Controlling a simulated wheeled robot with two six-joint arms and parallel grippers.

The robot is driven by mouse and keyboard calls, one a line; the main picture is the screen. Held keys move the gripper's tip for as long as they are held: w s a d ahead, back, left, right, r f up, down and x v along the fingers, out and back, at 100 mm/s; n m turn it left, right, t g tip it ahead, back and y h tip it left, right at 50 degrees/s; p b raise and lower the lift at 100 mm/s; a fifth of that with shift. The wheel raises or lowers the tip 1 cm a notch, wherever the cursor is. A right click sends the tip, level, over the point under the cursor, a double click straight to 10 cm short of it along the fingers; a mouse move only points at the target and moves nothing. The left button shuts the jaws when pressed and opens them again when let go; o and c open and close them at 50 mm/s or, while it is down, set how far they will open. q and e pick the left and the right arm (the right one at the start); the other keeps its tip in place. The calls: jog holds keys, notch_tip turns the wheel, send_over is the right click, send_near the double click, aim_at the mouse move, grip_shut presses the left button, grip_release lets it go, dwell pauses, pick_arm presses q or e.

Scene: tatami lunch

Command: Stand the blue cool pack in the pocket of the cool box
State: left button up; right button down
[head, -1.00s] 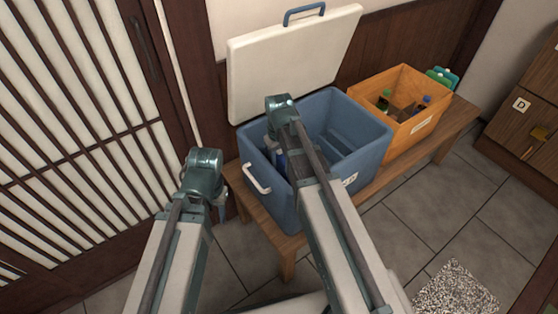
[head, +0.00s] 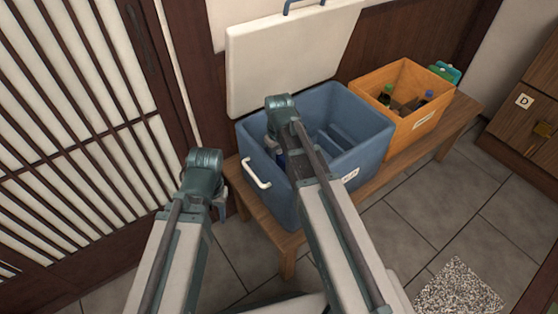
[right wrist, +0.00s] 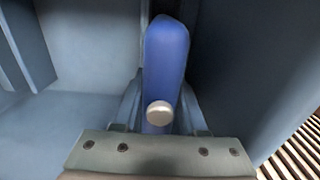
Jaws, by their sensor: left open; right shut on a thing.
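The blue cool pack (right wrist: 166,62) is between the fingers of my right gripper (right wrist: 160,118), which is shut on it. In the right wrist view it points away from the gripper, with a round silvery cap facing the camera. It is inside the blue cool box (head: 355,165), near the left end; in the head view only a small blue part (head: 282,162) shows beside my arm. The pocket is not clearly seen, so I cannot tell whether the pack is in it. My left gripper (head: 221,198) is open and empty, left of the box.
The box's white lid (head: 290,60) stands open behind it. An orange crate (head: 422,125) with bottles stands to the right on the same wooden bench (head: 400,160). A slatted sliding door (head: 80,130) is on the left. Grey floor lies in front.

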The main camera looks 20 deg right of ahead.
aim_at(278, 152)
jog(key=shift+f, duration=0.15)
grip_release()
dwell(0.5)
dwell(0.5)
jog(key=shift+a+r+p, duration=0.1)
jog(key=shift+r+p, duration=3.45)
